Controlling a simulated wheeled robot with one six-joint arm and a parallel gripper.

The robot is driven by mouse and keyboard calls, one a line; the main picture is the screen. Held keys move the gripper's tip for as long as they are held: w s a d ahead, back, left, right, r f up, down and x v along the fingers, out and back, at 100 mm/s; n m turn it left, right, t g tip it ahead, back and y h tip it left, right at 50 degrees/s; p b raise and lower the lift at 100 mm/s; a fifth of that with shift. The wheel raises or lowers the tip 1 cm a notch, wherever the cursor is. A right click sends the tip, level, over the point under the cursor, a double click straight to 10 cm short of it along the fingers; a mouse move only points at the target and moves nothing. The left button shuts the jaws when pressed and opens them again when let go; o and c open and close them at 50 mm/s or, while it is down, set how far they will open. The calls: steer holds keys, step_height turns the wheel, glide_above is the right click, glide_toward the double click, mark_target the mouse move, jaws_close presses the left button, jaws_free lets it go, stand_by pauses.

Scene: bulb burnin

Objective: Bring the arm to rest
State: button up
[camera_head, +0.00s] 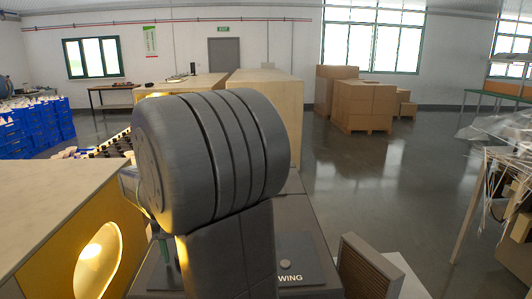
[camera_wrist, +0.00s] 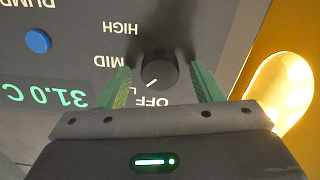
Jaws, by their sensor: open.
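In the wrist view my gripper (camera_wrist: 159,72) is open, its two green fingers spread on either side of a black knob (camera_wrist: 158,74). A gap shows between each finger and the knob; I cannot tell how far the fingertips are from the panel. The knob sits on a grey control panel (camera_wrist: 225,40) marked OFF, MID and HIGH, upside down in this view. Its white pointer line lies near the OFF end. In the head view my large grey arm joint fills the middle and hides the knob; the gripper cannot be made out clearly there.
A yellow-fronted bench (camera_head: 55,245) with a lit round opening (camera_head: 98,262) stands close at left. Cartons (camera_head: 365,105) stand far back. Open floor (camera_head: 350,165) lies right.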

step_height(320, 180, up, 13)
step_height(320, 180, down, 14)
steer(key=shift+r, duration=0.1)
steer(key=n+b, duration=0.1)
steer(key=n, duration=0.3)
steer(key=shift+r, duration=0.1)
steer(key=n+b, duration=0.2)
steer(key=n, duration=0.2)
step_height(320, 180, up, 14)
steer(key=n, duration=0.1)
steer(key=shift+f, duration=0.2)
stand_by(0.3)
steer(key=shift+d, duration=0.1)
